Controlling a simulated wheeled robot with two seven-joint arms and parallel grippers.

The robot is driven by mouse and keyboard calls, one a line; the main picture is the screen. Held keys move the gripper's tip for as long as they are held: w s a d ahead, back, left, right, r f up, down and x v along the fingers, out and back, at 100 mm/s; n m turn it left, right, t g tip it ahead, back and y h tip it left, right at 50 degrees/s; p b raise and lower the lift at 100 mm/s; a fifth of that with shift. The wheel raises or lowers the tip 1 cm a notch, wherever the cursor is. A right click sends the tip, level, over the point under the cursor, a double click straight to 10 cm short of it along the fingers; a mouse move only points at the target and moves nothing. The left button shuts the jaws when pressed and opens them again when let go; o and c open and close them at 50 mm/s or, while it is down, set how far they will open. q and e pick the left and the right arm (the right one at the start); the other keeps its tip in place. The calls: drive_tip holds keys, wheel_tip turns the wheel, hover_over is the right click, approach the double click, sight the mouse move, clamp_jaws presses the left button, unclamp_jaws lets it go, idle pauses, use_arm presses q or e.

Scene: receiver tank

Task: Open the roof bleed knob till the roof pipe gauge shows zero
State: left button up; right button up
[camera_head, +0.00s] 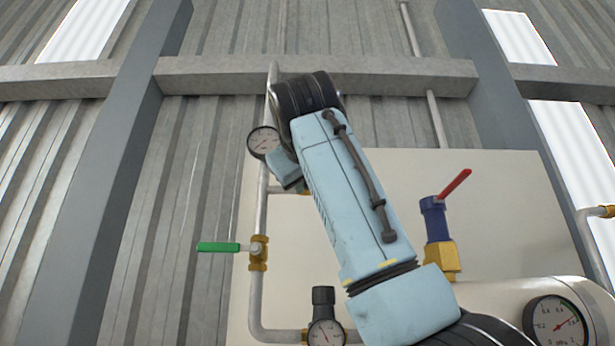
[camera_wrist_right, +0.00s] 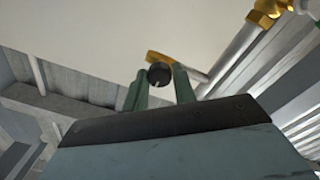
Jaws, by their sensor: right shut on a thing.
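The small dark round roof bleed knob (camera_wrist_right: 159,74), with a light mark on its face, sits between the fingertips of my right gripper (camera_wrist_right: 159,84) in the right wrist view. The gripper is shut on it. A brass fitting (camera_wrist_right: 178,63) lies just behind the knob. In the head view my right arm hides the knob and most of the gripper. The roof pipe gauge (camera_head: 263,142) is a round white dial on the upper vertical pipe, left of my wrist and partly covered; its needle is too small to read surely. My left gripper is not in view.
A green-handled valve (camera_head: 219,247) sits lower on the pipe. A dark-capped gauge (camera_head: 326,332) is at the bottom. A blue valve with a red lever (camera_head: 437,218) stands right of my arm, above the tank (camera_head: 500,297) and its gauge (camera_head: 556,322).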

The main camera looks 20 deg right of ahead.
drive_tip(key=shift+m, duration=0.3)
drive_tip(key=shift+f, duration=0.1)
drive_tip(key=o, duration=1)
drive_tip(key=b+v, duration=0.5)
drive_tip(key=v, duration=0.8)
drive_tip(key=shift+s, duration=0.2)
